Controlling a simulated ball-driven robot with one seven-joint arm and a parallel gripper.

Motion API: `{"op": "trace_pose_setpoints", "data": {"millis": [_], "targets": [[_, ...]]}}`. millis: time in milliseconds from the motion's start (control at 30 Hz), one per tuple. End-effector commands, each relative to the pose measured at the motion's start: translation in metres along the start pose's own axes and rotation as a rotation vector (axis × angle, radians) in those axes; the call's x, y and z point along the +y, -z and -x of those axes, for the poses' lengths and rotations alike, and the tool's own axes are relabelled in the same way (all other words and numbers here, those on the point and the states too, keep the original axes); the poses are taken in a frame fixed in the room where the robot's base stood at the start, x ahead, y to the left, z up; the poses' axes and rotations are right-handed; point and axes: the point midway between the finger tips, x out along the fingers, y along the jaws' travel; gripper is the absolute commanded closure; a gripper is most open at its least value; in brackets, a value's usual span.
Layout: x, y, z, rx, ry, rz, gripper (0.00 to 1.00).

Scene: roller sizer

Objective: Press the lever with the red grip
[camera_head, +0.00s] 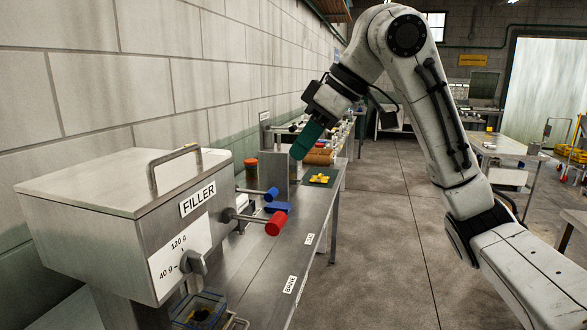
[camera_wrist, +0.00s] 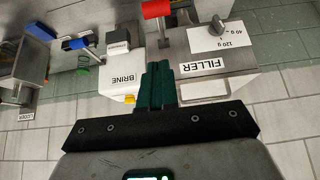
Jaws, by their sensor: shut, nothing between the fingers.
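The lever with the red grip (camera_head: 276,222) sticks out from the front of the grey FILLER box (camera_head: 95,185) on a metal rod. In the wrist view the red grip (camera_wrist: 156,9) is at the top edge, beyond my fingertips and apart from them. My gripper (camera_head: 299,152) has dark green fingers, shut and empty, pointing down. In the head view it appears above and beyond the red grip. The shut fingers show in the middle of the wrist view (camera_wrist: 157,68). Nothing hides the red grip in the head view.
A second lever with a blue grip (camera_head: 271,194) is just behind the red one. The FILLER box has a top handle (camera_head: 172,160) and a dial (camera_head: 193,262). A brick wall (camera_head: 110,60) runs along the left. Open floor (camera_head: 390,230) lies to the right.

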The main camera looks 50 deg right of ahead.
Motion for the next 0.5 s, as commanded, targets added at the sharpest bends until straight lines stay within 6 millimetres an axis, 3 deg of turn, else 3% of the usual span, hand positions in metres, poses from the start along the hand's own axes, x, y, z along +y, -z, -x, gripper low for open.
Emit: {"op": "trace_pose_setpoints", "data": {"millis": [500], "targets": [[0.000,-0.005,-0.094,-0.002,0.002,-0.002,1.00]]}}
